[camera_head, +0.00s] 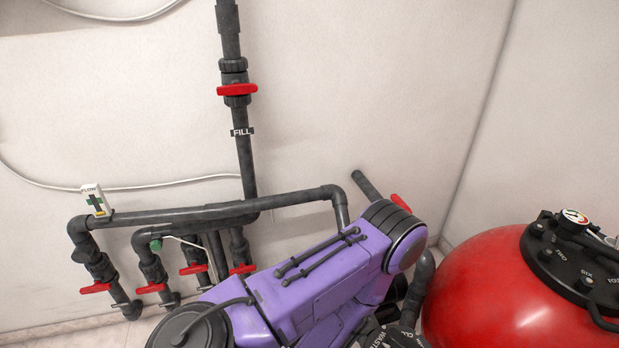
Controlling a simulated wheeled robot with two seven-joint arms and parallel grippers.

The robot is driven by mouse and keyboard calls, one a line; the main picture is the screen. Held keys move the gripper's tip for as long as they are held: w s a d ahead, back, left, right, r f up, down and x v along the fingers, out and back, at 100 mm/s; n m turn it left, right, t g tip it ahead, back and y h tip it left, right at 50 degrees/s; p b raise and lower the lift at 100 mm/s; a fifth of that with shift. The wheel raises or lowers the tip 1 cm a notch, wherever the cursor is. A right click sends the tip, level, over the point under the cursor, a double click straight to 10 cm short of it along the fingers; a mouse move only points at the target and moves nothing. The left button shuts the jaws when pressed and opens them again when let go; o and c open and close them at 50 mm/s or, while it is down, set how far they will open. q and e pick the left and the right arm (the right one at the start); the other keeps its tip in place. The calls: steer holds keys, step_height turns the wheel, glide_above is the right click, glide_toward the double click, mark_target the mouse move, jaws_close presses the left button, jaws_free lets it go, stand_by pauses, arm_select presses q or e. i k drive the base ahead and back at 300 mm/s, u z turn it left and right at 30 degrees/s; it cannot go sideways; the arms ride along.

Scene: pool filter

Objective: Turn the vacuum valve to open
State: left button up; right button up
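No label reading vacuum is legible, so I cannot tell which valve is the vacuum valve. Several red-handled valves sit on the lower pipes at left, among them one at far left (96,287), one beside it (150,288) and one further right (193,269). Another red handle (242,269) sits low, just left of my purple arm. A red handle (400,203) shows partly behind the arm's grey end joint. The arm covers the pipework in the lower middle. Neither gripper's fingers are visible.
A valve with a level red handle (237,90) sits on the vertical pipe above a FILL label (242,132). A white flow meter (96,201) stands on the left pipe. A red filter tank (490,290) with a black top (565,262) fills the lower right.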

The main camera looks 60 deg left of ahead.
mark_target(195, 269)
steer(key=k, duration=0.5)
steer(key=u, duration=4.2)
steer(key=k, duration=1.2)
steer(key=z, duration=1.25)
steer(key=i, duration=0.5)
